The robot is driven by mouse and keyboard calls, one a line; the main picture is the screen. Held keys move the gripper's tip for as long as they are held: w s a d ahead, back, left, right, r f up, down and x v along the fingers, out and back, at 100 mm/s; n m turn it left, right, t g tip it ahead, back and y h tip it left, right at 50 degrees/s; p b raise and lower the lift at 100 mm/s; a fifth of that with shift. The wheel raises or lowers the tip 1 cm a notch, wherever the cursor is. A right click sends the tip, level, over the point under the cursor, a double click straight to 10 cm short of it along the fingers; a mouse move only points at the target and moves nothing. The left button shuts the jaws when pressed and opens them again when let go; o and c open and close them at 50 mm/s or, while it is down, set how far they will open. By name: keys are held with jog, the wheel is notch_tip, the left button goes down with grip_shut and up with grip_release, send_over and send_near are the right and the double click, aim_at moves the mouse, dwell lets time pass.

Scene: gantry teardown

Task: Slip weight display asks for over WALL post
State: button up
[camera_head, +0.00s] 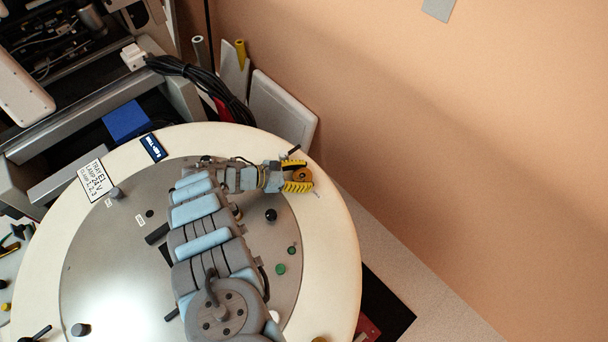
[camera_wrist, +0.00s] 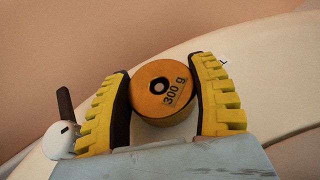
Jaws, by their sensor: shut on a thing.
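My gripper (camera_head: 299,175) has its yellow-padded fingers over the right part of the round table's pale rim. They are shut on a brass-orange round weight (camera_wrist: 151,104) marked "300 g", with a dark hole in its middle; it also shows in the head view (camera_head: 303,174). A dark thin post with a white rounded base (camera_wrist: 62,138) stands beside the left finger in the wrist view, apart from the weight. A small dark blue display (camera_head: 152,147) lies on the rim at upper left; I cannot read its text. No label naming the WALL post is readable.
A white label plate (camera_head: 95,180) lies on the round table (camera_head: 335,235). Several knobs, including a black one (camera_head: 271,215), dot the grey disc. Grey panels (camera_head: 282,108) and black cables (camera_head: 215,85) stand behind the rim. An orange wall (camera_head: 480,150) fills the right.

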jog(key=shift+f+b, duration=0.3)
jog(key=shift+b, duration=0.15)
dwell(0.5)
jog(key=o, duration=1.3)
jog(key=shift+o, duration=0.2)
notch_tip(320, 180, up, 10)
dwell(0.3)
